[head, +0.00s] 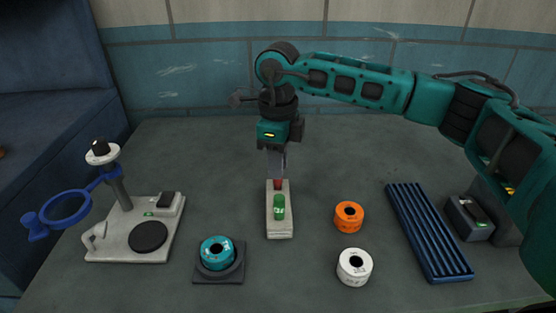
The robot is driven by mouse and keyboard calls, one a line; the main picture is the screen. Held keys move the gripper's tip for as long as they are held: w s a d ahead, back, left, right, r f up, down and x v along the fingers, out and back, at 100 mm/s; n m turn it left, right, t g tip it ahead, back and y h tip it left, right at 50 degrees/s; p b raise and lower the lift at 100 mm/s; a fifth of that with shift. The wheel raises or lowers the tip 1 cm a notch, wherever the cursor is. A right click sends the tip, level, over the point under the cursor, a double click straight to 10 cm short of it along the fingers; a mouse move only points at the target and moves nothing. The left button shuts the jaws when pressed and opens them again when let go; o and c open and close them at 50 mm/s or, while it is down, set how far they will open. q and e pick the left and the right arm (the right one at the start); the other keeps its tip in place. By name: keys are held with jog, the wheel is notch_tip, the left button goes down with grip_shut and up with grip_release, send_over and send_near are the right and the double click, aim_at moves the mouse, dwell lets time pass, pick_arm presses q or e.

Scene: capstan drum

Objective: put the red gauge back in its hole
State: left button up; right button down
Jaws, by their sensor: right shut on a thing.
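The red gauge (277,184) is a small red peg at the back end of a narrow pale block (279,229) in the middle of the table. My right gripper (277,172) points down over the block's back end and is shut on the red gauge. The gauge is mostly hidden by the fingers. I cannot tell whether its lower end is inside a hole. A green gauge (279,208) stands on the block just in front of the red one. My left gripper is not in view.
Left are a pale stand with a blue ring (65,208) and a teal spool on a dark base (233,273). Right are orange (349,217) and white (354,267) spools, a blue ribbed tray (428,232) and a dark box (469,219). The table behind the block is clear.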

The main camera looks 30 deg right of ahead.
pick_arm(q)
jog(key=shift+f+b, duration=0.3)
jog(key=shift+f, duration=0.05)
pick_arm(e)
jog(key=shift+f, duration=0.45)
jog(key=c, duration=0.9)
grip_release()
notch_tip(320, 180, up, 2)
jog(key=shift+r, duration=0.25)
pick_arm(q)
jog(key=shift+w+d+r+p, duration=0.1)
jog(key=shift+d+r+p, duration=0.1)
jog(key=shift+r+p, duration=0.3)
pick_arm(e)
notch_tip(320, 180, up, 10)
jog(key=shift+r, duration=0.25)
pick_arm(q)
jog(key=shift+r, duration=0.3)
